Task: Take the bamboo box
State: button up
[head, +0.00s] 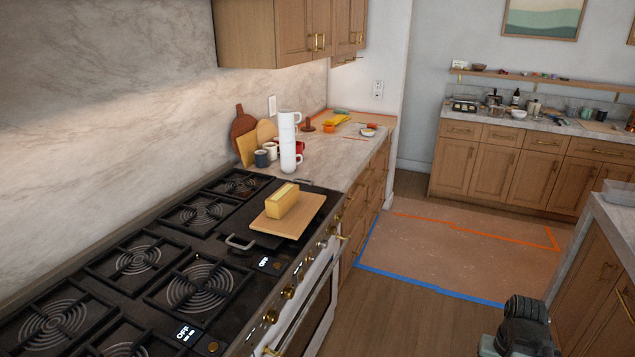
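A yellow, box-shaped block (283,200) sits on a light wooden board (272,229) on the stove's right end, in the head view. It is the most box-like thing here, but I cannot tell whether it is the bamboo box. Part of my arm (524,318), dark and grey, shows at the bottom right edge, far to the right of the block and apart from it. My gripper's fingertips do not show.
The black gas stove (135,260) fills the lower left. White stacked cups (290,145) and several mugs stand on the marble counter behind it. An island corner (612,215) is at the right. The floor between stove and island (420,300) is open.

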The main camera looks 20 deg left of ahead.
aim_at(279, 204)
jog(key=i, duration=3.15)
jog(key=u, duration=3.05)
